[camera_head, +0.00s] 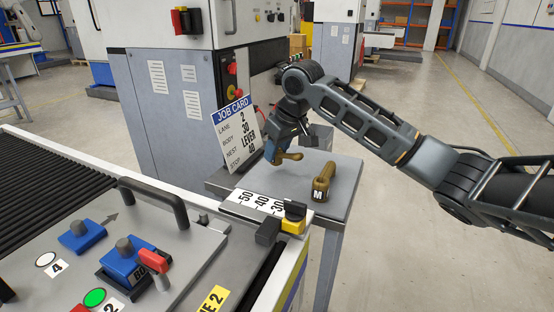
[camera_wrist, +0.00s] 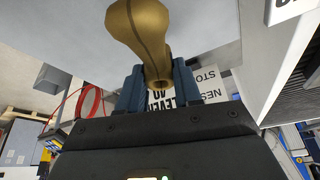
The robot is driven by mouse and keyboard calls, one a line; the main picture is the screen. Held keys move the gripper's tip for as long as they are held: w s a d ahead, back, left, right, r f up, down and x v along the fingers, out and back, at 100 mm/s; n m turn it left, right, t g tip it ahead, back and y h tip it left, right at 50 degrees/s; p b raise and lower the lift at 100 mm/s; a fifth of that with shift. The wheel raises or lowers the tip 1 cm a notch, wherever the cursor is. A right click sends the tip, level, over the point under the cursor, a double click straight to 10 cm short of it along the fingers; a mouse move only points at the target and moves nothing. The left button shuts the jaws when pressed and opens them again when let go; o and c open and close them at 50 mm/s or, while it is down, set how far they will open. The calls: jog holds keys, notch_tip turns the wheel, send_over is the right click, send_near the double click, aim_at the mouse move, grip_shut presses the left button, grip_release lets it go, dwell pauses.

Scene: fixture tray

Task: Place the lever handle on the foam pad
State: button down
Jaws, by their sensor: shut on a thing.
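My gripper (camera_head: 276,153) has blue fingers, shut on a brass lever handle (camera_head: 290,157). In the wrist view the handle (camera_wrist: 148,38) extends upward in the picture from between the blue fingers (camera_wrist: 157,88). In the head view it is over the far left part of a flat grey top (camera_head: 350,178), which may be the foam pad. I cannot tell whether the handle touches that surface. A second brass handle marked M (camera_head: 321,183) stands on the grey top, to the right of the gripper and nearer the camera.
A numbered scale (camera_head: 258,203) and a black-and-yellow stop (camera_head: 293,218) lie nearer. The fixture tray (camera_head: 190,255) with blue parts and a red clamp (camera_head: 154,261) is at lower left.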

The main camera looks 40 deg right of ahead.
aim_at(279, 154)
jog(key=shift+f, duration=1.5)
jog(key=c, duration=0.8)
grip_release()
jog(key=shift+f, duration=0.1)
jog(key=shift+o, duration=0.2)
jog(key=v, duration=1.2)
